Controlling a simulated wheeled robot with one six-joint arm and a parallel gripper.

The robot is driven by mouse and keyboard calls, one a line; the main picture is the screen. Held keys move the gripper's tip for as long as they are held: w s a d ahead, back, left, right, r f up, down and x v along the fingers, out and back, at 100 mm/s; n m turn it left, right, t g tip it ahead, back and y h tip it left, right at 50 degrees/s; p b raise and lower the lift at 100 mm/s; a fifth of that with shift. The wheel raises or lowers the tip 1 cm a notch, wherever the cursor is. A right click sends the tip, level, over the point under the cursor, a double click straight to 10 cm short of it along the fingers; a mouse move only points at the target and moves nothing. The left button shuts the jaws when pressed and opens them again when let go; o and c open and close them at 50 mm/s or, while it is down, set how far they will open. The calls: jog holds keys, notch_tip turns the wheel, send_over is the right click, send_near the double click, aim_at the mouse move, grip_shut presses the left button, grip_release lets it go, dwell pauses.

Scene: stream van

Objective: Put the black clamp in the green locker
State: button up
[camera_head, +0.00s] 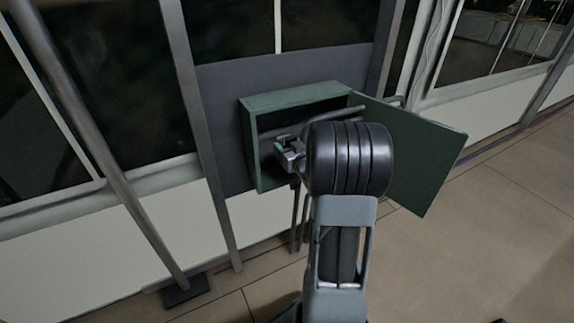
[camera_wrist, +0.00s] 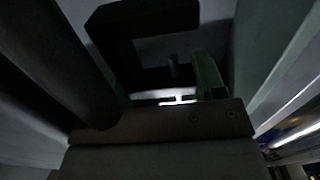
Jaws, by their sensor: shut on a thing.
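The green locker (camera_head: 252,150) is fixed to a dark panel, with its green door (camera_head: 415,150) swung open to the right. My gripper (camera_head: 289,154) is at the locker's opening, in front of its dark interior. In the wrist view, the black clamp (camera_wrist: 113,42), a C-shaped frame, is held at the jaws, and a green locker wall (camera_wrist: 272,45) rises to the right of it. I cannot make out the clamp clearly in the head view. The depth of the clamp inside the locker cannot be told. My arm covers part of the opening.
A slanted metal pole (camera_head: 110,150) with a dark foot stands at the left. Window frames and a pale lower wall (camera_head: 90,257) run behind. The tiled floor (camera_head: 480,235) to the right is clear. The open door stands close to my wrist.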

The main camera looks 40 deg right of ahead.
jog(key=w+d+f+b, duration=0.1)
jog(key=f, duration=0.1)
jog(key=w+f, duration=0.2)
jog(key=w+d+f+b, duration=0.1)
jog(key=f, duration=0.1)
jog(key=shift+w+d+f+b, duration=0.1)
jog(key=shift+w+d+b, duration=0.2)
jog(key=shift+w, duration=0.05)
jog(key=shift+f+b, duration=0.95)
jog(key=shift+f, duration=0.55)
jog(key=shift+f, duration=0.1)
jog(key=shift+f+b, duration=0.15)
jog(key=shift+b, duration=0.15)
jog(key=o, duration=1.1)
